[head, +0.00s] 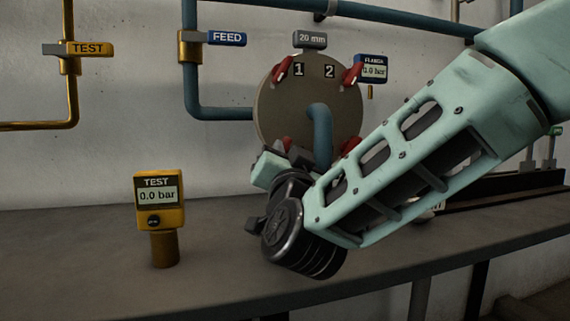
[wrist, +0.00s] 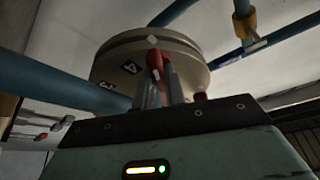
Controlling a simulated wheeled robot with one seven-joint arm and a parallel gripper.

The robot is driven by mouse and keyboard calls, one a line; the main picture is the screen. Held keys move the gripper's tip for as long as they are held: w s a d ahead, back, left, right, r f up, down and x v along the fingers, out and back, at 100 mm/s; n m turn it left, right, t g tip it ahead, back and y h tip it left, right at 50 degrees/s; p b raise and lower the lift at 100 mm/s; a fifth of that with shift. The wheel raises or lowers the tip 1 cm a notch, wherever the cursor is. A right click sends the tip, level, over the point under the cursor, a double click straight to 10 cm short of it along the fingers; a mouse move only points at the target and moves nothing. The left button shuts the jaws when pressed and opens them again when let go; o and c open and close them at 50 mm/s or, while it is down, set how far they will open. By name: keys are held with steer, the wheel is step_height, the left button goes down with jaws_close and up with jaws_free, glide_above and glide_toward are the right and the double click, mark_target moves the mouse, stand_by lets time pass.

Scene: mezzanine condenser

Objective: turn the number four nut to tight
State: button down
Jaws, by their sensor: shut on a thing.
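The round flange plate (head: 268,112) on the wall carries red nuts, with the numbers 1 and 2 showing at its top. In the wrist view the plate (wrist: 190,58) shows a 4 beside a red nut, the number four nut (wrist: 156,60). My gripper (wrist: 162,92) is shut on this nut, its fingers on either side of it. In the head view the number four nut (head: 286,143) shows at the plate's lower left, just above my gripper (head: 291,156). My wrist hides the plate's lower edge and lower labels there.
A blue pipe (head: 320,135) comes out of the plate's middle, close to my gripper. A yellow TEST gauge (head: 158,200) reading 0.0 bar stands on the bench (head: 90,245) at left. FEED (head: 227,38) and TEST (head: 88,48) valve handles are on the wall pipes.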

steer(key=shift+f+m+h, duration=0.1)
steer(key=shift+m+h, duration=0.2)
steer(key=shift+m, duration=0.5)
steer(key=c, duration=1.5)
jaws_free()
steer(key=shift+o, duration=0.2)
steer(key=v, duration=1.7)
steer(key=shift+s, duration=0.2)
